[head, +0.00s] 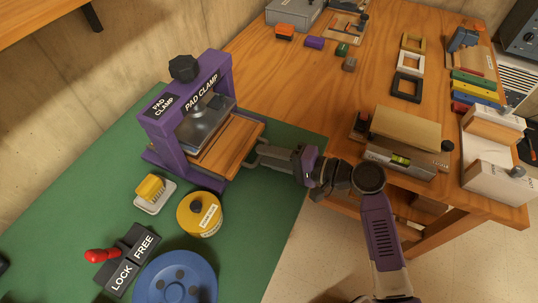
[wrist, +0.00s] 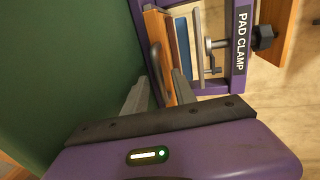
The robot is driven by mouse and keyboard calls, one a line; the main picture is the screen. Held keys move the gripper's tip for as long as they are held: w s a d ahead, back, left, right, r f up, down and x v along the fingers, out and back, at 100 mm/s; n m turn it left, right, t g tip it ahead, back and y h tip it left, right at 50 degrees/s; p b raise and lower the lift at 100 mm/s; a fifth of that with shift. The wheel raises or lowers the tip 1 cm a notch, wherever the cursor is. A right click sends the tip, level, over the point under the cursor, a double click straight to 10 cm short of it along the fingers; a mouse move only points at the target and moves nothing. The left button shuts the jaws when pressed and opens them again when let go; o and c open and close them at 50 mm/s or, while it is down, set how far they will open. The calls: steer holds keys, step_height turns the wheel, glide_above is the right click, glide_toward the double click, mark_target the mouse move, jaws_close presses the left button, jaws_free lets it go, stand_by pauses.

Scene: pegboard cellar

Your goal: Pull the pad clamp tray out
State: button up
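The purple pad clamp (head: 222,78) stands on the green mat, with a dark knob on top and a grey pad beneath. Its wooden tray (head: 232,145) sits in the frame and sticks out toward my gripper. In the wrist view the tray's front (wrist: 159,30) carries a curved grey handle (wrist: 156,62). My gripper (head: 257,155) is at the tray's front. Its fingers (wrist: 160,84) are apart, one on each side of the handle's near end, with a gap between them. I cannot tell whether either finger touches the handle or tray.
A red-knobbed lever (head: 101,255) lies by a LOCK/FREE plate (head: 132,262). A yellow block on a pale holder (head: 153,193), a yellow round tin (head: 199,214) and a blue disc (head: 175,283) are nearby. A wooden bench (head: 310,85) holds frames and blocks. Bare green mat lies below the gripper.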

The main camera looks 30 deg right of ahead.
jaws_close()
stand_by(1.3)
